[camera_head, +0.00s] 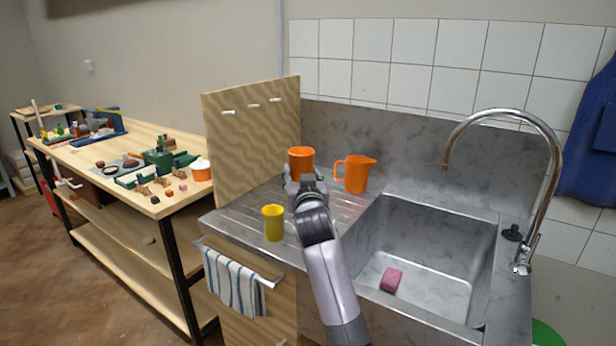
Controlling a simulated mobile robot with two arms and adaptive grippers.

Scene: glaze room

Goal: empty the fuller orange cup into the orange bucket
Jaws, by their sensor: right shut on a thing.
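My right gripper (305,181) is shut on an orange cup (300,156) at the back of the ribbed draining board, next to the wooden panel. The cup looks upright. The gripper hides its lower part, and I cannot tell how full it is or whether it touches the board. An orange jug (356,174) with a handle on its left side stands just right of it, apart from the gripper. A small orange container (201,171) with a white top stands on the workbench's near right end. I cannot make out an orange bucket. My left gripper is not in view.
A yellow cup (273,223) stands on the draining board, left of my arm. The steel sink (430,262) holds a pink sponge (391,280), with a tall curved tap (548,190) at right. A wooden panel (252,135) stands between workbench and draining board.

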